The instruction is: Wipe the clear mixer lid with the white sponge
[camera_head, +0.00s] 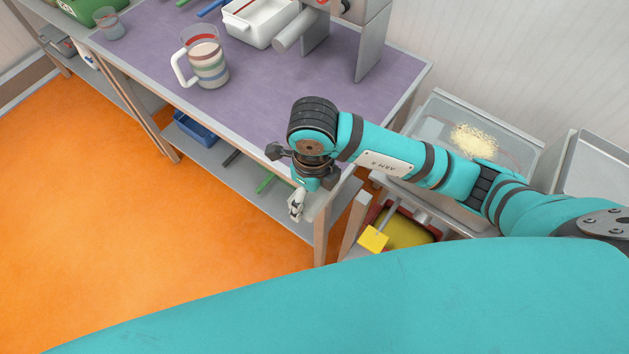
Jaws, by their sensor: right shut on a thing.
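My right gripper (298,203) points down beside the front right corner of the purple-topped table. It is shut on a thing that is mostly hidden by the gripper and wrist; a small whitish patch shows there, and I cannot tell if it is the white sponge. A clear lid (438,122), which looks like the mixer lid, covers a metal box at the right, with pale yellow crumbs visible in it. The right forearm crosses in front of its near side, and the gripper is well to its left. My left gripper is not in view.
On the purple table (265,85) stand a striped pitcher (208,62), a white tray (262,25) and a grey machine (375,40). A yellow block (374,238) sits below my right arm. A metal tray (590,165) is at far right. Orange floor is clear at left.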

